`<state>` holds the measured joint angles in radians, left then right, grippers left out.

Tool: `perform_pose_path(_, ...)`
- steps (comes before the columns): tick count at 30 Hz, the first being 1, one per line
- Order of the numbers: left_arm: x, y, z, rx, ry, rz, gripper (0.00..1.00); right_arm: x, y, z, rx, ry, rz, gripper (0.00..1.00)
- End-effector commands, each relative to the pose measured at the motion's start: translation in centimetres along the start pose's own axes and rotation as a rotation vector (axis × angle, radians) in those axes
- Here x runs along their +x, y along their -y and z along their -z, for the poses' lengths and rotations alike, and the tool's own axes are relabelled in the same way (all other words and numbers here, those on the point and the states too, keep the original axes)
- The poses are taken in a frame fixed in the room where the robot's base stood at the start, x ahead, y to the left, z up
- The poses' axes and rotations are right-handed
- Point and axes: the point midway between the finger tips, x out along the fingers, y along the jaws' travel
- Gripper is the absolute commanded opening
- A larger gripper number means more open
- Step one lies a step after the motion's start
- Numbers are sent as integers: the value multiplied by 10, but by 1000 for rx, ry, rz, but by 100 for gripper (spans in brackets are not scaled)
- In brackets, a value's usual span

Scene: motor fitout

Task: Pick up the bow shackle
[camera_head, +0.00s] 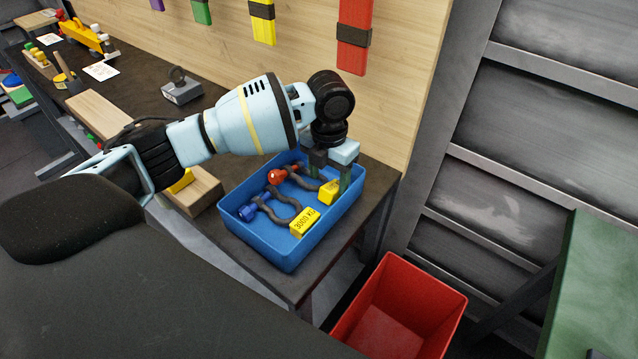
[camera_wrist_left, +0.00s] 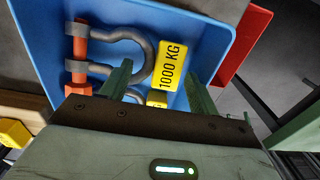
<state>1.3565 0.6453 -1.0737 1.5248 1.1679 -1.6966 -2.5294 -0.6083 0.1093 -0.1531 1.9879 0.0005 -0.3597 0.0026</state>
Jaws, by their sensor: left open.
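Two dark grey bow shackles lie in a blue bin (camera_head: 262,248). The red-pin shackle (camera_head: 300,182) is toward the back of the bin, with a yellow tag (camera_head: 329,193). In the left wrist view this shackle (camera_wrist_left: 143,45) has an orange-red pin, and its tag (camera_wrist_left: 170,65) reads 1000 KG. The blue-pin shackle (camera_head: 284,217) lies nearer the front, with a yellow tag (camera_head: 304,221) reading 3000 KG. My left gripper (camera_head: 329,178) is open and points down at the red-pin shackle's tag end. In the wrist view its fingers (camera_wrist_left: 162,78) overlap the bow's edge; contact cannot be told.
The bin stands at the end of a dark workbench (camera_head: 293,285). A red bin (camera_head: 440,310) is below the bench end. A wooden panel with hanging coloured straps rises behind. A green surface is far right.

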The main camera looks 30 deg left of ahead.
Motion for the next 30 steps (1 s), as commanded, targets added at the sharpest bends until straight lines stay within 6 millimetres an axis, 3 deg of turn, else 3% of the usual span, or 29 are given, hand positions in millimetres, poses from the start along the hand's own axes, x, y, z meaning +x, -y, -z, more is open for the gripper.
perform_pose_path(7,30,1,1,-1,-2,0,61,-1,-1,2,-5,-4,0,76)
perform_pose_path(16,33,1,1,0,0,0,59,-1,-2,2,-9,-4,0,76)
perform_pose_path(27,33,1,0,0,0,0,11,0,-2,1,-9,-1,0,76)
perform_pose_path(30,32,1,0,-1,3,1,2,0,-2,1,-8,-1,0,76)
